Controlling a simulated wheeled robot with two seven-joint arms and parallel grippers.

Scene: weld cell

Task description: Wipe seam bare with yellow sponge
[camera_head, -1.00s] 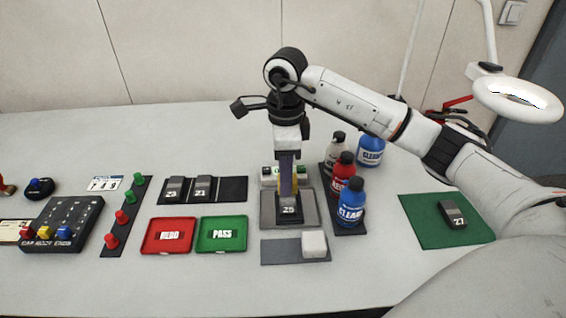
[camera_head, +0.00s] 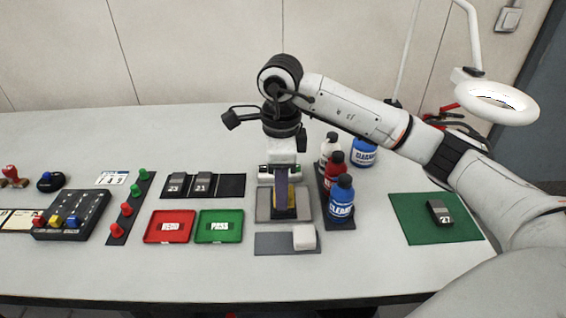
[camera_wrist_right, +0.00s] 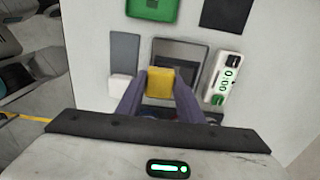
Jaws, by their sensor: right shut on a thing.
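My right gripper (camera_head: 283,203) reaches down over the grey fixture tray (camera_head: 263,206) in the middle of the table. It is shut on the yellow sponge (camera_wrist_right: 160,82), which shows clearly between the fingers in the right wrist view. In the head view only a sliver of yellow shows beside the finger. The dark part (camera_head: 284,214) in the tray is mostly hidden behind the fingers. The sponge is at or just above this part; I cannot tell whether they touch. The seam cannot be made out. My left gripper is not in view.
A white block (camera_head: 304,237) sits on a grey mat (camera_head: 275,244) in front. Bottles, including a blue one (camera_head: 342,200), stand close on the right. A green-lit timer (camera_wrist_right: 229,77) stands behind the tray. Red (camera_head: 170,238) and green (camera_head: 219,238) trays lie left.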

